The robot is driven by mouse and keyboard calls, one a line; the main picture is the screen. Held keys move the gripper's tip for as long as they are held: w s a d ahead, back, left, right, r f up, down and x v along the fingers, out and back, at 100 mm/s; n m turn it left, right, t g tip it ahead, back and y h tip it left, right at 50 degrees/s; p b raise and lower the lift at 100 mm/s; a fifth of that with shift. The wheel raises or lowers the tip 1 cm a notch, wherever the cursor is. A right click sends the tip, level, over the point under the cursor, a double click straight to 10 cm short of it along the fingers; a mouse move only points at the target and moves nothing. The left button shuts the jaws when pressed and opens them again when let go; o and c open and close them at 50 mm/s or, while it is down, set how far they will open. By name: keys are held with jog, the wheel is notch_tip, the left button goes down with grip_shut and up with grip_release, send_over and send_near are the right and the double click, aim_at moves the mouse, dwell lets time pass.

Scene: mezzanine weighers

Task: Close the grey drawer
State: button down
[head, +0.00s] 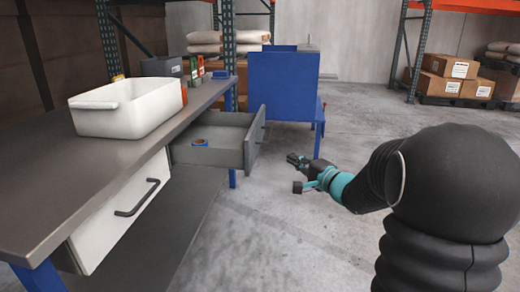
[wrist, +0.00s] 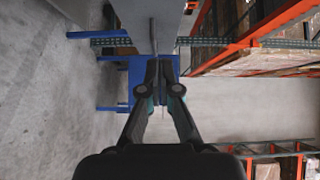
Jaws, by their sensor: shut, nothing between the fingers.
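The grey drawer (head: 232,152) stands pulled out from under the bench's far end, in the head view. A small blue and brown item (head: 200,142) lies in it. Its front panel faces right, with a handle (head: 257,127) on it. My gripper (head: 296,172) is to the right of the front panel, apart from it, over open floor, and holds nothing. In the wrist view my gripper (wrist: 165,62) has its fingers converging ahead of a grey surface (wrist: 150,25), which looks like part of the drawer.
The dark-topped bench (head: 45,185) carries a white bin (head: 125,112) and small containers at its far end. A white drawer (head: 120,210) with a dark handle is nearer. A blue box-like stand (head: 283,85) is behind the grey drawer.

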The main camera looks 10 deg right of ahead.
aim_at(253, 143)
jog(key=shift+w+a+b, duration=0.25)
jog(key=shift+w+a, duration=1.15)
jog(key=shift+w, duration=0.3)
jog(key=shift+w+a+b, duration=0.25)
jog(key=shift+w+a, duration=1.2)
jog(key=shift+w, duration=0.2)
jog(key=shift+w+a+b, duration=0.25)
jog(key=shift+w+a, duration=1.15)
jog(key=shift+w, duration=0.3)
